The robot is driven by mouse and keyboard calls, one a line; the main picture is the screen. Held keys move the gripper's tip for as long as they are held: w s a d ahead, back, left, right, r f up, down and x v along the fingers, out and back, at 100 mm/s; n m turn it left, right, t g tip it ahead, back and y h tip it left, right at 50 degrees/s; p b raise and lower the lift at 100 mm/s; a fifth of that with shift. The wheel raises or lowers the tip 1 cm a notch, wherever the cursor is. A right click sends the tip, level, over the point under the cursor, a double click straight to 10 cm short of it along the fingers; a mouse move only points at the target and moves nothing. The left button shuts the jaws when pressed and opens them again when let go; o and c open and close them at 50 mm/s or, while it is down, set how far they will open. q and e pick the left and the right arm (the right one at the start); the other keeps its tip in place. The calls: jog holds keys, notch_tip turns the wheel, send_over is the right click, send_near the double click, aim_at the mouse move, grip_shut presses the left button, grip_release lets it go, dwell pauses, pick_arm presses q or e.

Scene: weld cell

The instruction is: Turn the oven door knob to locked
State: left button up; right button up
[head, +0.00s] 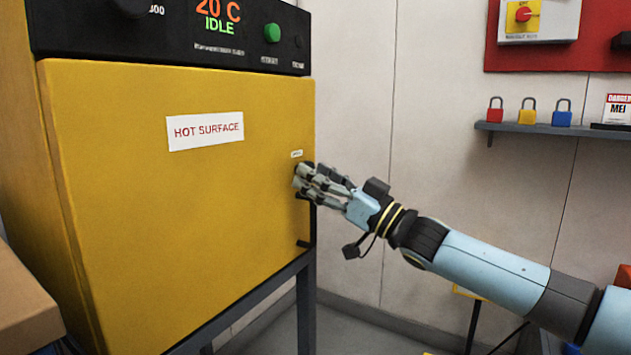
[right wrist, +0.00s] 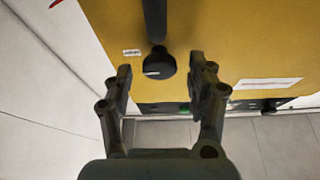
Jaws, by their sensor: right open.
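The yellow oven door (head: 170,230) is closed and carries a "HOT SURFACE" sign (head: 205,131). The black round door knob (right wrist: 159,64) shows in the right wrist view, with a short white mark lying roughly across that picture. A small white label (right wrist: 131,53) sits beside it; its text is too small to read. My right gripper (head: 298,175) is at the door's right edge and largely hides the knob in the head view. In the right wrist view the gripper (right wrist: 162,72) is open, its fingers on either side of the knob with gaps. My left gripper is out of view.
A black door handle (right wrist: 154,20) runs close beside the knob. The control panel (head: 160,25) above the door reads 20 C, IDLE, with a green button (head: 272,33). A shelf (head: 545,128) with padlocks is on the right wall.

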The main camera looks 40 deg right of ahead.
jog(key=shift+w+a+r, duration=0.1)
jog(key=shift+w+r, duration=0.05)
jog(key=shift+w, duration=0.1)
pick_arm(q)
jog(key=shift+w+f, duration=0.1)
pick_arm(e)
jog(key=c, duration=1.1)
